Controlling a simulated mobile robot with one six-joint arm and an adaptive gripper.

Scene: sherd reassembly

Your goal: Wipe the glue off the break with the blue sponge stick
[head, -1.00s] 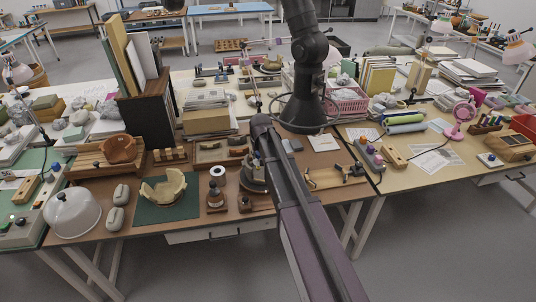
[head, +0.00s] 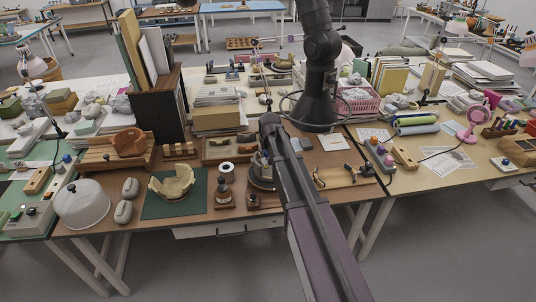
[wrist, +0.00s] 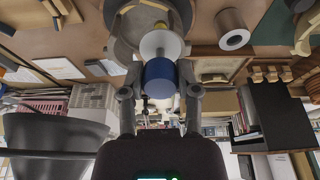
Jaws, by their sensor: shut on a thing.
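My gripper (wrist: 160,105) is shut on the blue sponge stick (wrist: 160,78), whose blue end stands between the two fingers in the wrist view. A pale disc and a yellowish part show just beyond the blue. The broken cream bowl (head: 172,185), with a jagged open rim, sits on a green mat (head: 150,208) at the front left of the bench. It shows only in part at the top right corner of the wrist view (wrist: 306,32), apart from my gripper. I cannot make out glue on its break.
A round grey stand (wrist: 122,28) lies just beyond the stick. A tape roll (wrist: 233,28) and dark bottles (head: 224,192) stand between it and the bowl. A dark shelf (head: 160,105) rises behind.

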